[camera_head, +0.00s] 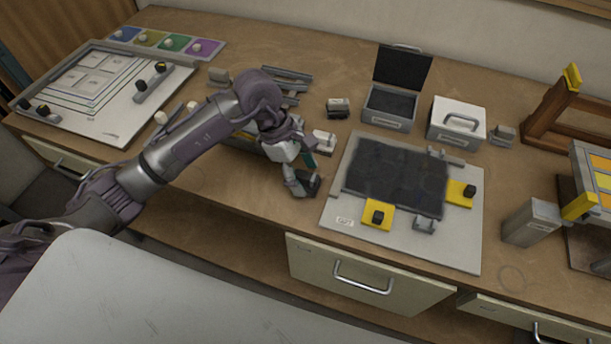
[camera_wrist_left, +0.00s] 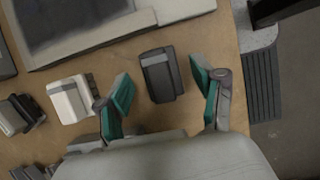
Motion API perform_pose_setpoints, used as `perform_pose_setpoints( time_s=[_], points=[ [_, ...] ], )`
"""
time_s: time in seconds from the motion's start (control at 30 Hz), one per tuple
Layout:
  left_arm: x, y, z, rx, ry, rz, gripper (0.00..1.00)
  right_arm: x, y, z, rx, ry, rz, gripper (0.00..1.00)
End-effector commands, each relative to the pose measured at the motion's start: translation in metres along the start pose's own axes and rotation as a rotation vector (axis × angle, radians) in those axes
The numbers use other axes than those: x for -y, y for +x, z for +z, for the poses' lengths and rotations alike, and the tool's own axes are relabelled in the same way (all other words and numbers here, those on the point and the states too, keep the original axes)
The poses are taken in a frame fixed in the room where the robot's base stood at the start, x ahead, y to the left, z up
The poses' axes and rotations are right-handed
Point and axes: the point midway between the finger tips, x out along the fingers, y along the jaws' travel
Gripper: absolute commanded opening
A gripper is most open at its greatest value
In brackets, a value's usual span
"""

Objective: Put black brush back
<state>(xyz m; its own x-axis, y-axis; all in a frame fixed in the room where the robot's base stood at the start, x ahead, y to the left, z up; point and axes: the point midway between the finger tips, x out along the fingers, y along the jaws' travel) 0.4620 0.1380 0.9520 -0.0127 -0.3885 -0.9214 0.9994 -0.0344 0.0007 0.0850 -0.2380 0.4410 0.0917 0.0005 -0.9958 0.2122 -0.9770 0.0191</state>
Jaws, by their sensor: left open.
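The black brush (camera_wrist_left: 158,75), a dark block with a grey band, lies on the wooden table. In the left wrist view it sits between the two spread teal fingers of my left gripper (camera_wrist_left: 161,80), with gaps on both sides. In the head view the brush (camera_head: 313,184) shows partly behind my left gripper (camera_head: 302,170), near the table's front edge. A white brush (camera_head: 324,141) and a grey-and-black brush (camera_head: 338,106) lie behind it in a row. My right gripper is in neither view.
A grey board with a black panel (camera_head: 395,178) and yellow clamps lies just right of the brush. An open box (camera_head: 390,105) and a closed handled box (camera_head: 455,122) stand behind it. A drawing board (camera_head: 100,95) is at the left. Wooden racks stand far right.

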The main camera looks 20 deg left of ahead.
Motion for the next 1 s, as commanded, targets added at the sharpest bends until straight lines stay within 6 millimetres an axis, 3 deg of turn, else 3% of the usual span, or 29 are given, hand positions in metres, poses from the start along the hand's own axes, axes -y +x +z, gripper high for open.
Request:
perform_pose_setpoints(
  time_s=[0.3, 0.5, 1.0],
  points=[
    [-0.001, -0.068, -0.002, -0.002, 0.001, 0.006, 0.68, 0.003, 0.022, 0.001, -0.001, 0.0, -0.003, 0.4],
    [0.0, -0.097, -0.001, -0.001, 0.001, 0.003, 0.68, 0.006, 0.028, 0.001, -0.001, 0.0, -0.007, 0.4],
    [0.0, -0.107, 0.0, 0.0, 0.0, 0.0, 0.68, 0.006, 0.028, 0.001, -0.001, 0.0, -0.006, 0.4]
  ],
)
